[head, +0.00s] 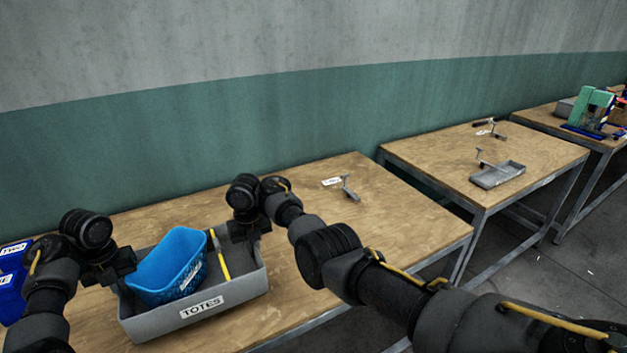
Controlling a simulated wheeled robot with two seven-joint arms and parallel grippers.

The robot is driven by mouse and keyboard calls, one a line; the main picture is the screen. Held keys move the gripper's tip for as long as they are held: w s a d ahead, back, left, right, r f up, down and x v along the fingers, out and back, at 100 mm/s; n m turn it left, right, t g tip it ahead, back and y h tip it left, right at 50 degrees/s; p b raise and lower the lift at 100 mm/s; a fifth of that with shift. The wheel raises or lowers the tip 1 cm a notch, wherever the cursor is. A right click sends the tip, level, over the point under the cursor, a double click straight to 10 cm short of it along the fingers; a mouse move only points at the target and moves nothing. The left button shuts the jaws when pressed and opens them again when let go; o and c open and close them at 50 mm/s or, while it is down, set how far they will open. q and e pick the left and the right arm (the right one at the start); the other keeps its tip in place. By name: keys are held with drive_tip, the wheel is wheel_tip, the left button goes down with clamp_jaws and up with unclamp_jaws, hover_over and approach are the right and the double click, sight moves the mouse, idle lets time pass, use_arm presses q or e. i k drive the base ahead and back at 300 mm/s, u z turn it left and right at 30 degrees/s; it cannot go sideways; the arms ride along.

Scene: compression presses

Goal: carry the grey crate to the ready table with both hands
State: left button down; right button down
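The grey crate (160,325), with a "TOTES" label on its front, sits on the nearest wooden table (300,240). A blue basket (165,268) leans tilted inside it, beside a yellow strip (220,257). My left gripper (117,274) is at the crate's left wall. My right gripper (246,232) is at its right wall, toward the back. The fingertips are dark and partly hidden, so I cannot tell whether they are closed on the walls. No readable sign shows which table is the ready table.
Blue bins (10,280) stand at the left edge. A small metal stand (349,190) and a white card (332,182) lie on the near table's right part. The middle table (430,160) holds a small grey tray (497,176). A far table (545,115) carries a green-and-blue device (590,110).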

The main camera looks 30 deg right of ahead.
sight(545, 143)
drive_tip(key=k, duration=1.35)
drive_tip(key=z, duration=0.1)
drive_tip(key=i, duration=0.55)
drive_tip(key=z, duration=0.7)
drive_tip(key=i, duration=0.85)
drive_tip(key=z, duration=1.5)
drive_tip(key=i, duration=0.65)
drive_tip(key=z, duration=1.1)
drive_tip(key=i, duration=1.25)
drive_tip(key=z, duration=0.4)
drive_tip(key=i, duration=2.6)
drive_tip(key=u, duration=0.1)
